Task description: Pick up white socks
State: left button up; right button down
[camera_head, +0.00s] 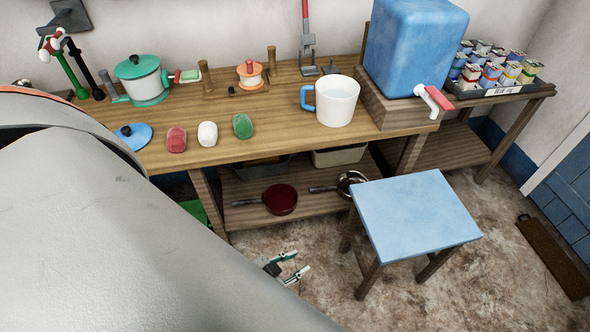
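The white socks (207,134) look like a small rolled bundle. They lie near the front edge of the wooden table, between a red bundle (176,140) and a green bundle (242,126). My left gripper (301,263) is low in the picture, in front of the table and over the floor. Its two fingers are spread apart with nothing between them. It is well away from the white socks, below and to the right of them in the picture. My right gripper is not in view. My own grey arm covers the left side of the picture.
A blue stool (415,215) is right of my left gripper. Pans (280,199) lie on the lower shelf.

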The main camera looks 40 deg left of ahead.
aim_at(208, 135)
jog(key=u, duration=1.8)
